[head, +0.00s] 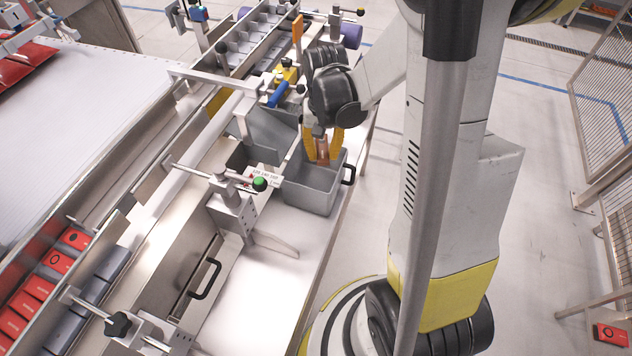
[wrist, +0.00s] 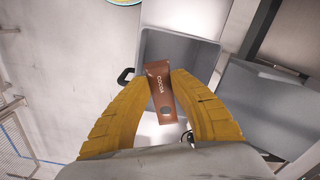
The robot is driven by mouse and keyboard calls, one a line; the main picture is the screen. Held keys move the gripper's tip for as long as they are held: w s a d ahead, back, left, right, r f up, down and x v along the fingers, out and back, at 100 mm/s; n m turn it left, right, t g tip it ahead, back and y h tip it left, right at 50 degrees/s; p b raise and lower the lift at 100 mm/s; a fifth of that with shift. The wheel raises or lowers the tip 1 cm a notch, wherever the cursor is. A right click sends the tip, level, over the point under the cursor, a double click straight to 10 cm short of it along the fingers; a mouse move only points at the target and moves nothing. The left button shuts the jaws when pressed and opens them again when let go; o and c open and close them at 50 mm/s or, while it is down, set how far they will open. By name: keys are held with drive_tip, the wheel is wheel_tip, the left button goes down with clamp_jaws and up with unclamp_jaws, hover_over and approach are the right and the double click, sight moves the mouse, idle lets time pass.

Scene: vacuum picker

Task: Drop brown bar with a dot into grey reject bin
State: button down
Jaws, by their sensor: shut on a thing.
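In the wrist view, my gripper (wrist: 170,82) has its two yellow fingers shut on a brown bar (wrist: 160,88) marked "COCOA" with a grey dot near its lower end. Behind the bar in that view is the grey reject bin (wrist: 205,48), an open box with a black side handle. In the head view, my gripper (head: 322,155) points down over the bin (head: 313,197), with a bit of the brown bar (head: 322,149) showing between the fingers. The bar's height above the bin floor is hard to tell.
A second grey bin or chute (head: 272,137) stands left of the reject bin. A metal conveyor with red packs (head: 38,288) runs along the left. A green-knobbed clamp (head: 260,184) stands close by. A red pack (head: 610,335) lies at the lower right.

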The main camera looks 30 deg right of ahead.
drive_tip(key=c, duration=1.2)
unclamp_jaws()
drive_tip(key=shift+o, duration=0.2)
wheel_tip(320, 180, up, 12)
drive_tip(key=s+a+r+n+t, duration=0.4)
drive_tip(key=s+a+n+t, duration=0.2)
drive_tip(key=a, duration=0.6)
drive_tip(key=s+t, duration=0.1)
drive_tip(key=s, duration=0.1)
drive_tip(key=shift+s+a+r, duration=0.2)
drive_tip(key=shift+s, duration=0.15)
